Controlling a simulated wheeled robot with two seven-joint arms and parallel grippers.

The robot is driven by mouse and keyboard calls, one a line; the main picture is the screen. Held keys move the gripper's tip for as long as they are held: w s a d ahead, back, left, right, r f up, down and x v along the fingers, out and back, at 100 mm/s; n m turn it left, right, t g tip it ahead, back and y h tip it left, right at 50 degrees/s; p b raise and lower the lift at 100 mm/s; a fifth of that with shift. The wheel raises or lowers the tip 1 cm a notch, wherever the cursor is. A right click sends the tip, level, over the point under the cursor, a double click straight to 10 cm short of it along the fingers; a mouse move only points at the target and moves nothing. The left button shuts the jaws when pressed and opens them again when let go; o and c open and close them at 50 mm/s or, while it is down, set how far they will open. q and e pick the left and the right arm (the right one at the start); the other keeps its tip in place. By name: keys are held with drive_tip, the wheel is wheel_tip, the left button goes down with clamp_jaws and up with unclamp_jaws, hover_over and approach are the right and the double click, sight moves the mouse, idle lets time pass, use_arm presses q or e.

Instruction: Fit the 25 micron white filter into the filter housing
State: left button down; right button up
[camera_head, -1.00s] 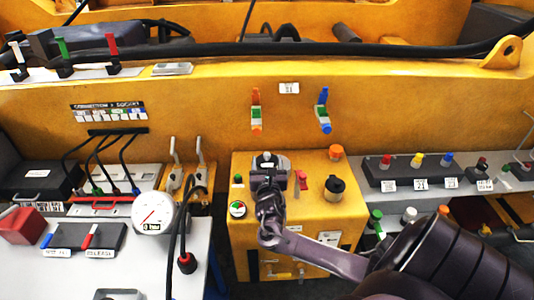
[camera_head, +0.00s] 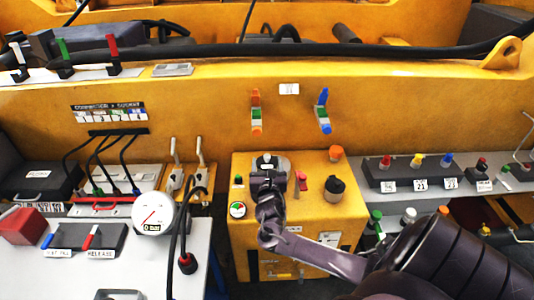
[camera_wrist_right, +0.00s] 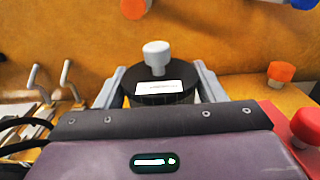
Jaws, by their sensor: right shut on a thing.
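A black round piece with a white knob and a white label, apparently the white filter (camera_wrist_right: 157,57), is held between the two grey fingers of my right gripper (camera_wrist_right: 160,88). The label is too small to read. In the head view the white knob (camera_head: 266,158) shows just beyond my right gripper (camera_head: 268,166), over the top of the yellow cabinet (camera_head: 245,238). A grey round edge shows around it there. The filter housing is largely hidden by the gripper, and I cannot tell how deep the filter sits. My left gripper is out of view.
To the right are green (camera_head: 375,215) and white (camera_head: 408,214) knobs. Black cables (camera_head: 181,235) hang at left.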

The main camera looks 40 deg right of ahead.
drive_tip(key=shift+f+b, duration=1.9)
drive_tip(key=shift+f, duration=0.95)
drive_tip(key=o, duration=1.1)
drive_tip(key=shift+a, duration=0.1)
drive_tip(key=shift+o, duration=0.2)
drive_tip(key=shift+f, duration=0.1)
drive_tip(key=b+v, duration=0.1)
drive_tip(key=v, duration=0.6)
drive_tip(key=shift+s+a, duration=0.2)
drive_tip(key=shift+s, duration=0.15)
